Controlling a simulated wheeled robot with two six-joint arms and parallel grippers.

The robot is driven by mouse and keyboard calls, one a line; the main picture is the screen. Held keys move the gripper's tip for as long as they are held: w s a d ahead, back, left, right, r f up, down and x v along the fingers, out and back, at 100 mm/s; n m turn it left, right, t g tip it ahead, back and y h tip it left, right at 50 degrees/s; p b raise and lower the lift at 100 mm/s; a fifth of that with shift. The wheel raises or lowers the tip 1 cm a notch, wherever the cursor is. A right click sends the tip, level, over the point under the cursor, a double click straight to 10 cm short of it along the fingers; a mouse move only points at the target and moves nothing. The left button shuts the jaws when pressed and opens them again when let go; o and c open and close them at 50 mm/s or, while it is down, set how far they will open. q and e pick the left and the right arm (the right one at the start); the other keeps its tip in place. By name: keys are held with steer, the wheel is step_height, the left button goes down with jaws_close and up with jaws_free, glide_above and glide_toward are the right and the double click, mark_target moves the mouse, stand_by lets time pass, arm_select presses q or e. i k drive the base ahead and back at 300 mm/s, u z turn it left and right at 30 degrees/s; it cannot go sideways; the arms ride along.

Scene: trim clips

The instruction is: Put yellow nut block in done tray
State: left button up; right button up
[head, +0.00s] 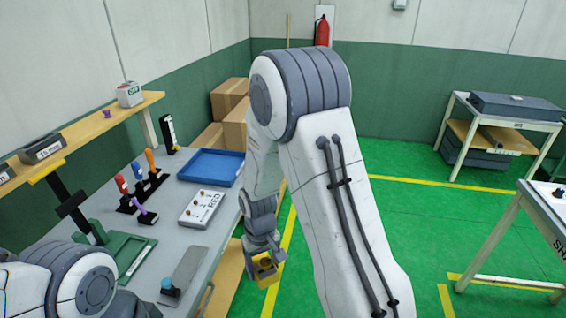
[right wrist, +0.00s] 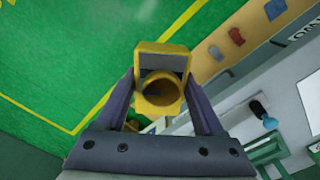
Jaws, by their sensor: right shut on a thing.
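The yellow nut block (head: 266,272) is held in my right gripper (head: 263,258), which hangs just off the table's right edge. In the right wrist view the block (right wrist: 162,62) sits between the two fingers, its round hole facing the camera. A blue tray (head: 210,168) lies at the far end of the table, apart from the block, and its visible floor looks empty. I cannot read a label marking it as the done tray. My left arm shows at the lower left, but its gripper is out of view.
A white box with several knobs (head: 202,207) lies on the table in front of the blue tray. Coloured-handled tools stand in a black rack (head: 143,190). A green fixture (head: 120,250) is nearer. A shelf (head: 85,133) runs along the left.

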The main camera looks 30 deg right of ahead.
mark_target(221, 169)
steer(key=z, duration=1.4)
steer(key=i, duration=2.95)
steer(key=u, duration=3)
